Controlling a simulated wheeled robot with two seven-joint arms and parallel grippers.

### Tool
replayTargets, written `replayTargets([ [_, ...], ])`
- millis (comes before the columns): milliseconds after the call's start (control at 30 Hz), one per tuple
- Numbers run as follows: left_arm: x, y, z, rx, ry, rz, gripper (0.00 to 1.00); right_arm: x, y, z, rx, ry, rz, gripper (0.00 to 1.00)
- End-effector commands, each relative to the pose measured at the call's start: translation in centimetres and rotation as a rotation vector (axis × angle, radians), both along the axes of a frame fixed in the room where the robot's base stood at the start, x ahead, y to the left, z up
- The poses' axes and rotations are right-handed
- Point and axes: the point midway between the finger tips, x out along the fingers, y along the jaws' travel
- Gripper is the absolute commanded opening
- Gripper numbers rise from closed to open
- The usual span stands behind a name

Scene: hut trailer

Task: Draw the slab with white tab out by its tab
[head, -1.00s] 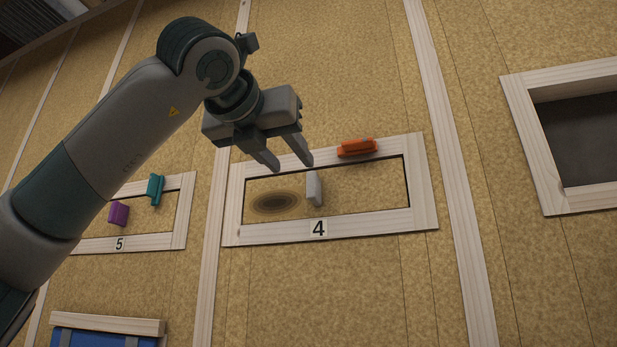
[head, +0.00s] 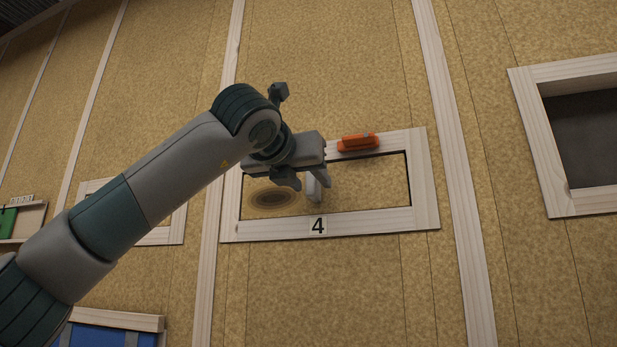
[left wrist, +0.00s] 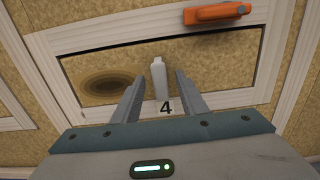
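The slab (head: 375,190) is a cork-coloured panel in a pale wooden frame marked 4, with a dark oval patch at its left. Its white tab (head: 313,188) stands out from its face, partly hidden by my gripper in the head view. In the left wrist view, the white tab (left wrist: 158,78) stands between and ahead of my left gripper's fingers. My left gripper (head: 307,184) is open, with a finger on either side of the tab in the picture. I cannot tell whether either finger touches it. My right gripper is not in view.
An orange turn-piece (head: 358,142) sits on the top rail of frame 4 (head: 428,190), level along the rail. A dark framed opening (head: 590,140) lies to the right. A blue panel (head: 100,336) is at the lower left. Bare wall lies below frame 4.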

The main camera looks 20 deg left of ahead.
Motion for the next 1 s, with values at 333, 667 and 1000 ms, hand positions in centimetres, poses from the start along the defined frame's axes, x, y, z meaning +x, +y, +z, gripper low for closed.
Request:
replayTargets([
  [333, 0.05, -0.02, -0.02, 0.000, 0.000, 0.000, 0.22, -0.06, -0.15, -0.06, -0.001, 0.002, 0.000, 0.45],
  [667, 0.02, -0.02, 0.03, 0.000, -0.001, 0.000, 0.00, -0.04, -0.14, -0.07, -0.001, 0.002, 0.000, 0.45],
  [1000, 0.02, -0.03, 0.13, 0.000, -0.001, -0.001, 0.00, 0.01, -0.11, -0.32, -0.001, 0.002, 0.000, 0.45],
])
